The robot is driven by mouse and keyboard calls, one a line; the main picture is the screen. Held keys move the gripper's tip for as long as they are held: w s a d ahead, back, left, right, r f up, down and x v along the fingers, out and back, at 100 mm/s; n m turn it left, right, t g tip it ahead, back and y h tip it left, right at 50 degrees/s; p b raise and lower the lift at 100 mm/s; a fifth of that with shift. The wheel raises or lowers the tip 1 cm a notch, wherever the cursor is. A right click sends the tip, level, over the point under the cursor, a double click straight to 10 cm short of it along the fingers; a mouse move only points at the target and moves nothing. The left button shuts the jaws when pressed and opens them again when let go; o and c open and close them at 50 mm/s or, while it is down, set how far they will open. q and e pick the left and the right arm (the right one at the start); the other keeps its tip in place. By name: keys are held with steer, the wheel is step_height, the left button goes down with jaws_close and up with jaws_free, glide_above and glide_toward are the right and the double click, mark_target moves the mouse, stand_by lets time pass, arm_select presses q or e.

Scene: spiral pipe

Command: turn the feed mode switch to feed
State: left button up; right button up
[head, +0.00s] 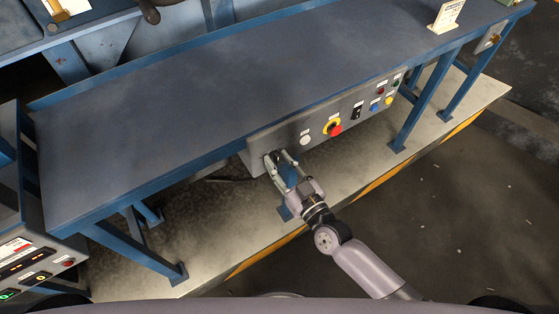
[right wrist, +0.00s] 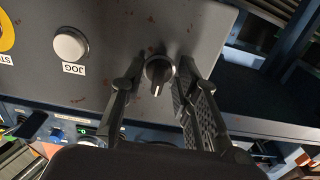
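The switch is a black rotary knob (right wrist: 158,75) with a light pointer line, on the grey control panel (right wrist: 185,25). In the right wrist view it sits between my right gripper's fingers, its pointer toward the bottom of the picture. My right gripper (head: 279,157) is open at the panel's left end in the head view, one finger on each side of the knob. A small gap seems to show on both sides, so I see no clear contact. No label for the knob is readable. My left gripper is not in view.
A white button (right wrist: 70,45) labelled JOG is beside the knob. A red stop button (head: 334,130) on yellow and several smaller controls lie farther right on the panel. The blue table (head: 220,100) extends above the panel. The floor in front is clear.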

steer(key=shift+w, duration=0.1)
steer(key=shift+c, duration=0.4)
jaws_close()
steer(key=shift+a+m, duration=0.1)
steer(key=shift+m, duration=0.3)
steer(key=m, duration=0.4)
steer(key=shift+m, duration=0.3)
steer(key=shift+a+r+m+b, duration=0.1)
steer(key=shift+m+b, duration=0.45)
steer(key=shift+m, duration=1.75)
